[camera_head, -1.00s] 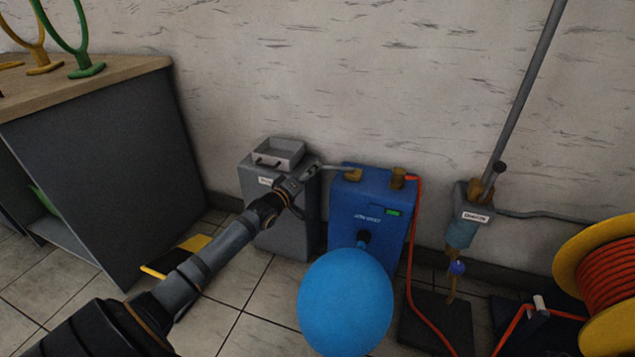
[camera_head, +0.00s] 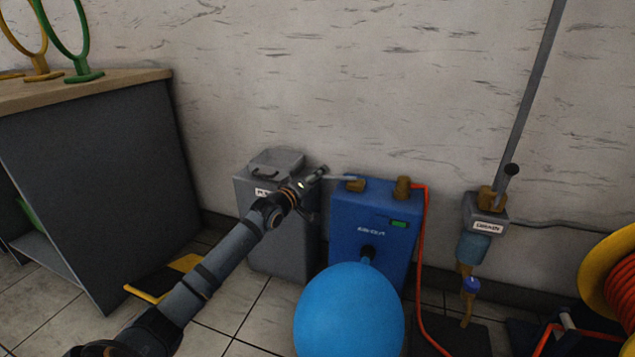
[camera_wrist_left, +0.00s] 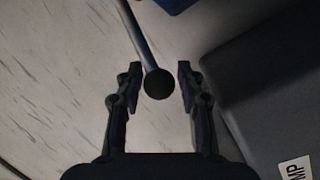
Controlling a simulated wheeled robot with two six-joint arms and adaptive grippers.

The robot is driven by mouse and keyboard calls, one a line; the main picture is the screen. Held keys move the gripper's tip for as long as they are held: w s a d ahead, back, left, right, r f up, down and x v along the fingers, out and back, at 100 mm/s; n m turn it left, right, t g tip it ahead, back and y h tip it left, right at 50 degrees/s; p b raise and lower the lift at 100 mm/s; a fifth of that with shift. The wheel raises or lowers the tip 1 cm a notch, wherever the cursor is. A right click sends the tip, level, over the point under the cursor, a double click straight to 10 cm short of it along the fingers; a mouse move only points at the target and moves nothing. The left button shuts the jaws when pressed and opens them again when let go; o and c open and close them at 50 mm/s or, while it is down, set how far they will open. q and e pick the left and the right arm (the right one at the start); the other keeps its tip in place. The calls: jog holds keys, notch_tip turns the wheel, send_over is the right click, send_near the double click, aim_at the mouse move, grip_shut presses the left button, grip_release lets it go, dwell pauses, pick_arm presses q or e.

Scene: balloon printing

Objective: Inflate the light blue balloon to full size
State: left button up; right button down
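The light blue balloon (camera_head: 350,312) is large and round on the black nozzle (camera_head: 368,252) at the front of the blue machine (camera_head: 350,215). Its lower part is cut off by the frame's bottom edge. A thin lever (camera_head: 342,179) reaches left from the machine's brass valve (camera_head: 356,186). My left gripper (camera_head: 318,174) is at the lever's outer end. In the left wrist view, my gripper (camera_wrist_left: 158,88) is open, with the lever's black ball knob (camera_wrist_left: 159,84) between its fingers and visible gaps on both sides. My right gripper is not in view.
A grey labelled box (camera_head: 275,225) stands beside the machine, under my left arm. A red hose (camera_head: 420,270) runs down from the machine's right valve. A wall valve (camera_head: 485,212), a yellow hose reel (camera_head: 605,265) and a grey cabinet (camera_head: 95,180) stand around.

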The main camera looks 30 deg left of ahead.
pick_arm(q)
jog(key=shift+c, duration=0.4)
grip_shut()
